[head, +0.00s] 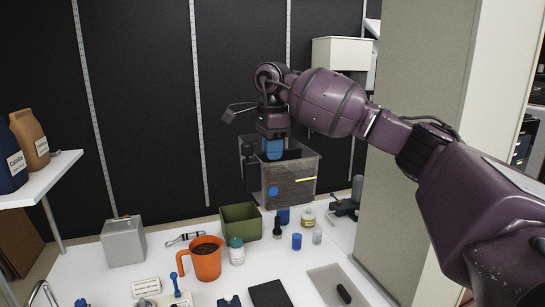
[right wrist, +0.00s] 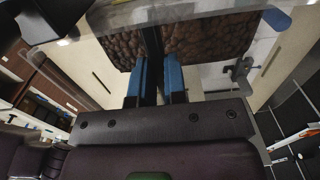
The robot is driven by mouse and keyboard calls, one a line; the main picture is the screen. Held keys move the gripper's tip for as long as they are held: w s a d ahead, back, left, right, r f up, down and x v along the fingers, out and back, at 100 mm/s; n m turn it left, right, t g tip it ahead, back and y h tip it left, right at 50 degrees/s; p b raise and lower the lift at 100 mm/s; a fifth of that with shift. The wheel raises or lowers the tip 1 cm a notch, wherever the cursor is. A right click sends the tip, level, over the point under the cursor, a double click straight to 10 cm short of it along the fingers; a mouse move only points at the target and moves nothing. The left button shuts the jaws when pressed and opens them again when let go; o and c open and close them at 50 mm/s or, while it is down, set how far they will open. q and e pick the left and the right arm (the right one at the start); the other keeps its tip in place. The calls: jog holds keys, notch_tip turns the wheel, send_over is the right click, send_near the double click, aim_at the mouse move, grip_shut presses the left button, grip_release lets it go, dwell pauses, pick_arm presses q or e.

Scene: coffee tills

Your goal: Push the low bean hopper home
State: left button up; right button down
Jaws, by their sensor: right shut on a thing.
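The bean hopper (head: 290,186) is a clear box with dark brown beans, a blue dot and a yellow strip on its front. It appears above the far part of the white table in the head view. My right gripper (head: 273,149) is at its top, with its blue fingers shut on a part of the hopper. In the right wrist view, my right gripper (right wrist: 157,82) has its two blue fingers on either side of a dark upright piece, with the beans (right wrist: 208,38) just beyond. Whether the hopper touches a support behind it is hidden. My left gripper is out of view.
The white table (head: 200,292) below holds an orange jug (head: 206,262), a green bin (head: 240,222), a grey box (head: 123,242), a white bottle (head: 237,254) and a grey mat (head: 325,283). A beige pillar (head: 408,100) stands right. A white box (head: 341,54) is high behind my arm.

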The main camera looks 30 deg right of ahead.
notch_tip(320, 180, up, 16)
dwell(2.1)
